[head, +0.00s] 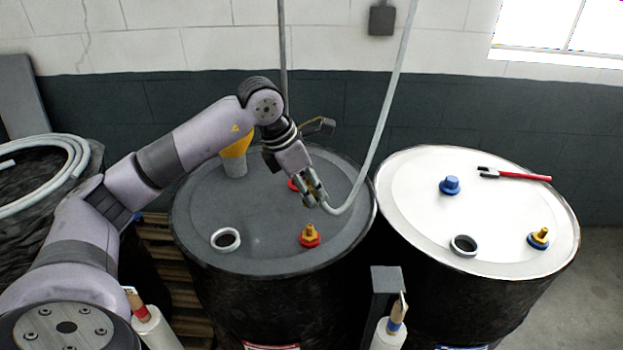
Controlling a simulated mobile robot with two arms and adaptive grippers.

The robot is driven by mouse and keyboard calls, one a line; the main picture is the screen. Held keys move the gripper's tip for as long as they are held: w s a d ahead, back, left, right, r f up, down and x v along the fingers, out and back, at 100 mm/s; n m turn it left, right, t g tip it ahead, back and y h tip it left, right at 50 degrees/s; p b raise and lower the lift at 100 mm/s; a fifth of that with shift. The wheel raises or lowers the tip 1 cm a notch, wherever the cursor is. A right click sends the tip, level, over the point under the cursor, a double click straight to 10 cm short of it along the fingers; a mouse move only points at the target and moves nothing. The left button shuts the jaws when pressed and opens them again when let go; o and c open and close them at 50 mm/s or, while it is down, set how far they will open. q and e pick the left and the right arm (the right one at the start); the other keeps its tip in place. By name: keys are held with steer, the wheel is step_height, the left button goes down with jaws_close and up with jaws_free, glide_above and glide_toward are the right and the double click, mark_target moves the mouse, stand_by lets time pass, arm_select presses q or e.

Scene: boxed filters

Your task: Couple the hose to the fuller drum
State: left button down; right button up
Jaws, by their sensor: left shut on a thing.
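Two drums stand side by side: the left drum (265,215) has a dark grey lid, the right drum (410,190) a white one. How full each is cannot be told. The grey lid carries a brass coupling on a red base (310,237); the white lid carries a brass coupling on a blue base (539,239). A pale grey hose (381,130) hangs from above and curves up at its lower end into my left gripper (316,200). That gripper is shut on the hose end, above the grey lid behind the red-based coupling. My right gripper is out of view.
A red-handled wrench (520,176) and blue cap (450,186) are on the white lid. Open ports (226,240) (463,246) show on both lids. A yellow-topped grey object (235,165) stands at the grey lid's back. Coiled hose (75,165) lies left. Two tagged pale cylinders stand in front.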

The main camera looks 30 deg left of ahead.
arm_select(q)
steer(key=shift+a+f, duration=0.15)
steer(key=shift+w, duration=0.1)
steer(key=shift+f+b, duration=0.15)
steer(key=shift+b, duration=0.2)
steer(key=b, duration=0.5)
glide_above(312, 226)
steer(key=shift+s+a+f, duration=0.1)
steer(key=shift+a+f, duration=0.05)
steer(key=shift+f, duration=1.25)
steer(key=shift+s+a+f, duration=0.1)
steer(key=shift+f, duration=1.25)
steer(key=shift+f, duration=0.1)
steer(key=shift+f+b, duration=1.8)
steer(key=shift+f, duration=0.05)
